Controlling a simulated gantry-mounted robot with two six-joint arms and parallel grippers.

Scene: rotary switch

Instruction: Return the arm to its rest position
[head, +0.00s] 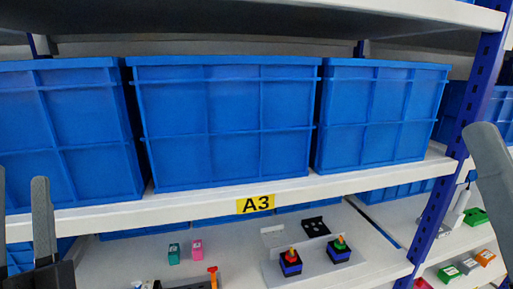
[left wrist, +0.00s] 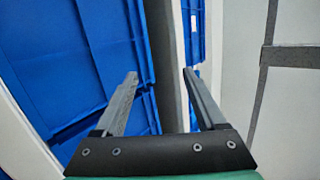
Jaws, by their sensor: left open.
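My left gripper (head: 20,176) is at the lower left of the head view, in front of the blue bins. Its two grey fingers are spread apart with nothing between them. The left wrist view also shows the open, empty left gripper (left wrist: 160,74). One grey finger of my right gripper (head: 487,150) shows at the right edge; the rest is cut off. Two rotary switches stand on the lower shelf, well away from the left gripper: one with a red knob (head: 291,258) and one with a green knob (head: 340,245).
Large blue bins (head: 225,125) fill the upper shelf, whose front edge (head: 340,183) bears an A3 label (head: 255,204). A blue rack post (head: 455,165) stands at the right. Small teal (head: 174,254) and pink (head: 197,248) boxes sit on the lower shelf.

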